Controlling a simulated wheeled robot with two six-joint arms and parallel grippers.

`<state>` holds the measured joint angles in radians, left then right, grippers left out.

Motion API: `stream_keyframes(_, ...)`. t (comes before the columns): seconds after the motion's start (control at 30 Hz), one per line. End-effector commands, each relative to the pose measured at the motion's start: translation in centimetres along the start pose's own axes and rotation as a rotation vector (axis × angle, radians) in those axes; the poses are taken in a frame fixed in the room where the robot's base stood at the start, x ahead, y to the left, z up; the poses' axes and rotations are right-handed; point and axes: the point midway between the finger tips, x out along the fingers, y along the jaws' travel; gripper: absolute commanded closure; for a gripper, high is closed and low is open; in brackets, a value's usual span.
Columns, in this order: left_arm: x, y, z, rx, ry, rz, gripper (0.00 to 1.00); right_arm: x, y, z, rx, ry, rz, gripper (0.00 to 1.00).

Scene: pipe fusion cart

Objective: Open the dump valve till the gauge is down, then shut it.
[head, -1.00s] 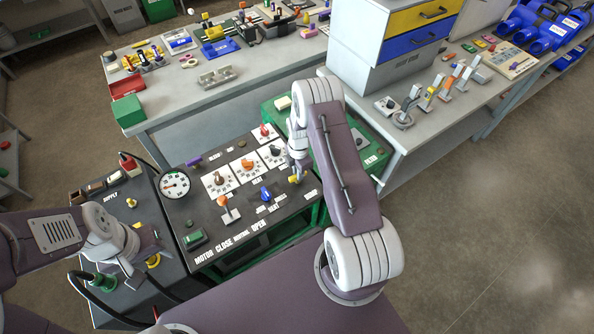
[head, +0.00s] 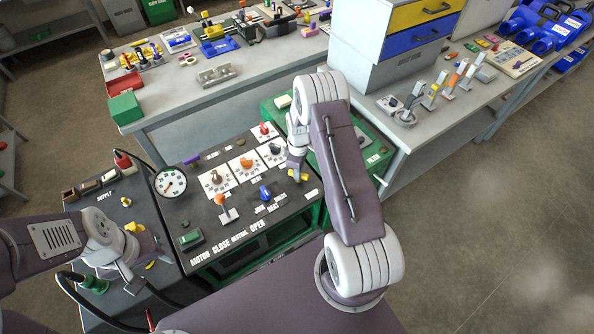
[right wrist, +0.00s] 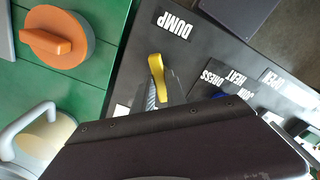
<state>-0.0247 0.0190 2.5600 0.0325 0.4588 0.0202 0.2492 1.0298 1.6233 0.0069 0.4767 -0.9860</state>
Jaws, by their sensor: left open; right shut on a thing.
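The dump valve's yellow handle (head: 303,177) is at the right edge of the dark control panel. In the right wrist view the yellow handle (right wrist: 156,66) sticks out beside the white DUMP label (right wrist: 173,25). My right gripper (head: 296,174) is shut on this handle; its dark body hides the handle's lower part and most of the fingers in the wrist view. The round white gauge (head: 171,182) stands at the panel's back left corner; its needle is too small to read surely. My left gripper (head: 130,281) is open over the supply box at the left.
The panel (head: 215,252) carries an orange-knobbed lever (head: 221,201), a blue knob (head: 265,192), a green button (head: 190,237) and several dials. A green case (head: 375,150) adjoins it at the right. Cables loop near my left gripper. Open floor lies at the right.

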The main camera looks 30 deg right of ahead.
Motion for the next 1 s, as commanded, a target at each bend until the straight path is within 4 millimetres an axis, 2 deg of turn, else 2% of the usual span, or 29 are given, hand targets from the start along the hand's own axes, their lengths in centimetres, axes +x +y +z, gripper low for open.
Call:
stream_keyframes(0.5,1.2,0.0,0.1,0.0,0.0,0.0,0.49,-0.2,0.5,-0.4,0.434,0.015,0.013,1.0)
stream_keyframes(1.0,1.5,0.0,0.2,0.0,0.0,0.0,0.49,-0.3,0.5,-0.4,0.615,0.015,0.011,1.0)
